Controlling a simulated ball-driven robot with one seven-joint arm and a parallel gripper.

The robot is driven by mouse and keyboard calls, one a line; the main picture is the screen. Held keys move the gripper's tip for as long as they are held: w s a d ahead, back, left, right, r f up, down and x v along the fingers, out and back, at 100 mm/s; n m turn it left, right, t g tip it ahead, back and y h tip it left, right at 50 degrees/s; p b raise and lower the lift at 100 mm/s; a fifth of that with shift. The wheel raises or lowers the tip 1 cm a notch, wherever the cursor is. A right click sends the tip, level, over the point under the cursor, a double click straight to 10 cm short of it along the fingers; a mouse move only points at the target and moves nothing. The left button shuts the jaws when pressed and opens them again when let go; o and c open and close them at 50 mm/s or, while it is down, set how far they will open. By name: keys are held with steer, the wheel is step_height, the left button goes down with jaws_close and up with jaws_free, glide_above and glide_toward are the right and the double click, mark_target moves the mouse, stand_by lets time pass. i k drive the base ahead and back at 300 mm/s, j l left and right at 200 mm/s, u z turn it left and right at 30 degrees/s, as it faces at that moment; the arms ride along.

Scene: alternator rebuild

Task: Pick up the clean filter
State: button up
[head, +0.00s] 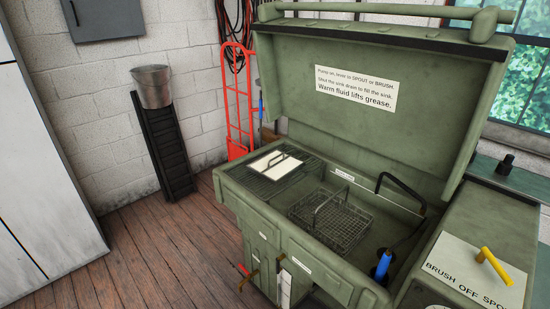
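A flat, pale cream rectangular panel with a dark bow handle, which looks like the clean filter (263,166), lies on the slatted drain shelf (257,187) at the left end of the open green parts washer (390,110). The handle stands up over the panel. No lettering on the panel can be read. Nothing covers it in the head view. My gripper is not in view, so its state does not show.
A wire basket (345,232) with a raised handle sits in the sink, right of the panel. A dark spout (402,187) and a blue brush (383,264) are farther right. A yellow lever (495,265) stands on the side cabinet. The wooden floor (150,250) at left is clear.

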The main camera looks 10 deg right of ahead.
mark_target(275, 167)
steer(key=i+j+z, duration=0.1)
steer(key=i+j, duration=0.3)
steer(key=i+j+z, duration=0.1)
steer(key=i+j, duration=0.25)
steer(key=i+j+z, duration=0.1)
steer(key=i+j, duration=0.25)
steer(key=j, duration=0.25)
steer(key=i+j+z, duration=0.15)
steer(key=i+j, duration=0.2)
steer(key=j, duration=0.15)
